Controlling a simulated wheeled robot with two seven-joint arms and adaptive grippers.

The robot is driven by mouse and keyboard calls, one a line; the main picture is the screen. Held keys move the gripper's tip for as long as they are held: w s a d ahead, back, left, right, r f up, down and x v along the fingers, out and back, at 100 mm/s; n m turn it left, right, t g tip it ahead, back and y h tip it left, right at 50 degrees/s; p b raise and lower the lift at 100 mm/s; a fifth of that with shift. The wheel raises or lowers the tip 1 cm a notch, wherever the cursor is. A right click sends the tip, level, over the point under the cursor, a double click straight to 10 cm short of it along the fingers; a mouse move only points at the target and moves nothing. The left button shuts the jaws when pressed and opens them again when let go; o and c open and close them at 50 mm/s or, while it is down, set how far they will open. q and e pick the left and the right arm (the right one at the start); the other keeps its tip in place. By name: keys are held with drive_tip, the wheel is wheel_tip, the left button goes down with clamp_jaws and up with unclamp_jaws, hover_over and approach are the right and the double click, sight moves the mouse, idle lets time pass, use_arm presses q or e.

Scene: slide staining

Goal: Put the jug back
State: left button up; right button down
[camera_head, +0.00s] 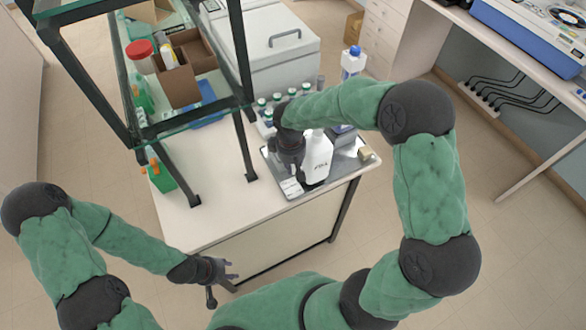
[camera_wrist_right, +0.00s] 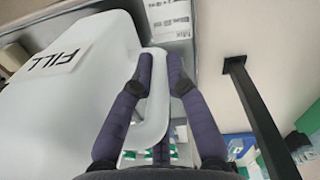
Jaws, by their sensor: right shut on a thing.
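The white jug (camera_head: 318,158) with a "FILL" label stands near the front of the grey tray (camera_head: 340,174) on the bench, partly hidden by my right gripper. My right gripper (camera_head: 292,168) is shut on the jug's handle. In the right wrist view, the jug (camera_wrist_right: 85,100) fills the left side, and the fingers of my right gripper (camera_wrist_right: 160,75) sit on both sides of its looped handle. My left gripper (camera_head: 218,280) is empty, with its fingers spread, in front of the bench and apart from everything.
Several small bottles (camera_head: 264,103) stand behind the tray, and a white and blue bottle (camera_head: 352,62) is at the back. A glass shelf with a dark frame (camera_head: 242,50) holds a cardboard box (camera_head: 180,86) at left. Bare benchtop (camera_head: 215,200) lies left of the tray.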

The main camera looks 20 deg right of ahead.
drive_tip(key=shift+f, duration=0.85)
drive_tip(key=shift+f, duration=0.15)
drive_tip(key=c, duration=1.2)
unclamp_jaws()
drive_tip(key=shift+r, duration=0.5)
drive_tip(key=r, duration=0.3)
drive_tip(key=r+p, duration=0.1)
drive_tip(key=r, duration=0.7)
drive_tip(key=shift+s+a+r, duration=0.1)
drive_tip(key=shift+a+r, duration=0.05)
drive_tip(key=shift+a, duration=0.2)
